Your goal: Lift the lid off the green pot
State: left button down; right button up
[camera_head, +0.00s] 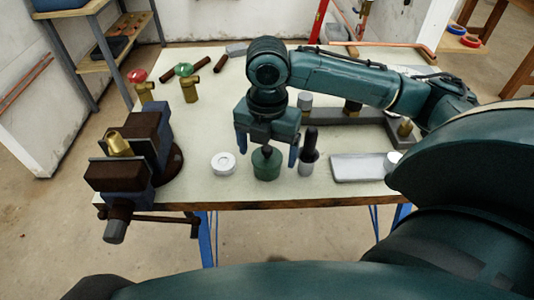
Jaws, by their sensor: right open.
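The green pot (267,166) stands upright near the front edge of the table. A dark knob (267,150) shows on its top; the seam of the lid is too small to make out. My right gripper (267,158) points down over the pot, with its blue fingers apart on either side. It is open, and I cannot tell whether either finger touches the pot. My left gripper is not in view.
A white round piece (223,163) lies left of the pot. A dark-topped grey bottle-like item (309,155) stands close on its right. A grey tray (357,168) lies further right. A vise (128,165) with a brass piece is at the left edge. Brass valves (188,89) stand behind.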

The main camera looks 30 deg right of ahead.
jog(key=shift+c, duration=0.4)
jog(key=c, duration=0.9)
jog(key=shift+r, duration=0.1)
jog(key=shift+c, duration=0.2)
